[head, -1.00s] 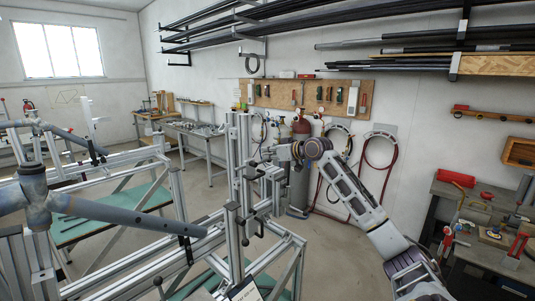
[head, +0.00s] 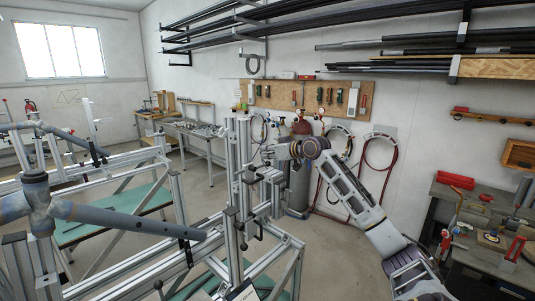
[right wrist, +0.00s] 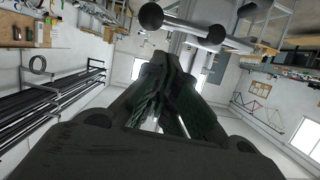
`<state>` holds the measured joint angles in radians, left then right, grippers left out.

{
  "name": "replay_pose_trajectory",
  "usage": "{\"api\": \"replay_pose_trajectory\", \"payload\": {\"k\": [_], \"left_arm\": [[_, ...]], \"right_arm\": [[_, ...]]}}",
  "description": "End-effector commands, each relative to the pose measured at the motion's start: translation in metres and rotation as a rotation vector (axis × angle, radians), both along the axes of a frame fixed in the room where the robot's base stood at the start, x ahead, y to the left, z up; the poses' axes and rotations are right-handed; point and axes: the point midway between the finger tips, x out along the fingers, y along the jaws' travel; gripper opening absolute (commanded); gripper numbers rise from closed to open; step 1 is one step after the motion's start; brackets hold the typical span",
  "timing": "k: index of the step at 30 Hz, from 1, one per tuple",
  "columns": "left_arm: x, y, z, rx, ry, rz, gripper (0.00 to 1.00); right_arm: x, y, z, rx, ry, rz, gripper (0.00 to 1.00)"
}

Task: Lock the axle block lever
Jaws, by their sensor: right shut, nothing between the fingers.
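My right gripper (head: 267,152) is at the upper part of the upright aluminium post (head: 243,190), on its right side. Its fingers (right wrist: 175,60) are shut and empty in the right wrist view. Just beyond the fingertips there is a metal lever bar with round ball ends (right wrist: 185,24); I see a gap between it and the fingers. In the head view, a grey block (head: 270,176) sits on the post just below my gripper, and I cannot make out its lever there. Dark ball-ended handles (head: 246,243) show lower on the post. My left gripper is not in view.
A blue-grey tube frame (head: 130,220) lies across the jig at left. Aluminium rails (head: 110,285) run along the front. A gas cylinder (head: 300,185) stands behind my right arm. A cluttered workbench (head: 480,225) is at right. Open floor lies between jig and bench.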

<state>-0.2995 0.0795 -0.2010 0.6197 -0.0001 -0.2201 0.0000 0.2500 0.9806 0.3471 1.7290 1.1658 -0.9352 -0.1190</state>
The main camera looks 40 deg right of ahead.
Motion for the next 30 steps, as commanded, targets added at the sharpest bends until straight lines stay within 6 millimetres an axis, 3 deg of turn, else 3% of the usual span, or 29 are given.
{"api": "replay_pose_trajectory", "payload": {"k": [13, 30], "left_arm": [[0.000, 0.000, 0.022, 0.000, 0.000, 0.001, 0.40], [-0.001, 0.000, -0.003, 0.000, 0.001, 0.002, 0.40]], "right_arm": [[0.005, 0.004, 0.020, 0.001, 0.000, 0.000, 0.00], [-0.042, 0.001, 0.030, 0.001, 0.000, -0.001, 0.00]]}}
